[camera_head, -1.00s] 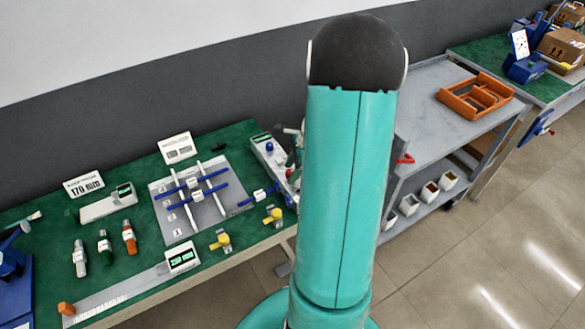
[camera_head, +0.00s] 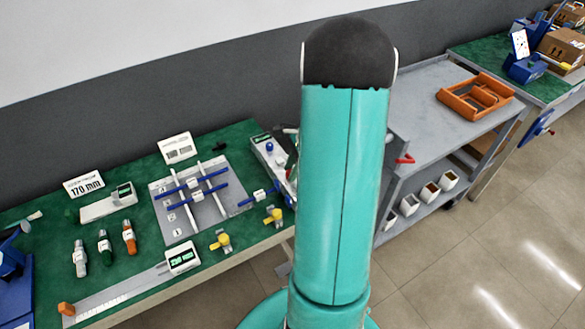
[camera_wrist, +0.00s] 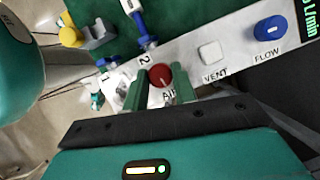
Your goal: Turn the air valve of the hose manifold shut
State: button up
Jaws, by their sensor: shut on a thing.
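The hose manifold (camera_wrist: 236,50) is a pale bar that runs across the wrist view. Its round red air valve knob (camera_wrist: 161,75) stands beside the label AIR, with a pale line on its face. My gripper (camera_wrist: 162,86) has its green fingers on either side of the knob and is shut on it. In the head view the manifold (camera_head: 264,152) lies at the right end of the green bench, partly behind my arm. My gripper and the red knob are hidden there.
Beside the knob are a white VENT button (camera_wrist: 209,52), a blue FLOW knob (camera_wrist: 270,28) and a green display (camera_wrist: 309,14). A blue fitting (camera_wrist: 146,42) sits near port 2. A yellow-capped part (camera_wrist: 70,37) lies near. A grey cart (camera_head: 432,92) stands right of the bench.

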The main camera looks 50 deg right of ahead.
jog(key=n, duration=0.2)
jog(key=n+g, duration=0.1)
jog(key=n, duration=0.1)
jog(key=shift+w+d+n+g, duration=0.1)
jog(key=shift+n+g, duration=0.2)
jog(key=n+g, duration=0.1)
jog(key=n, duration=0.2)
jog(key=shift+w+n, duration=0.1)
jog(key=shift+n, duration=0.2)
jog(key=n+g, duration=0.2)
jog(key=n, duration=0.2)
jog(key=shift+w, duration=0.15)
jog(key=shift+n+g+h, duration=0.5)
jog(key=shift+n+h, duration=0.1)
jog(key=shift+n, duration=1.2)
jog(key=o, duration=1)
jog(key=shift+r, duration=0.1)
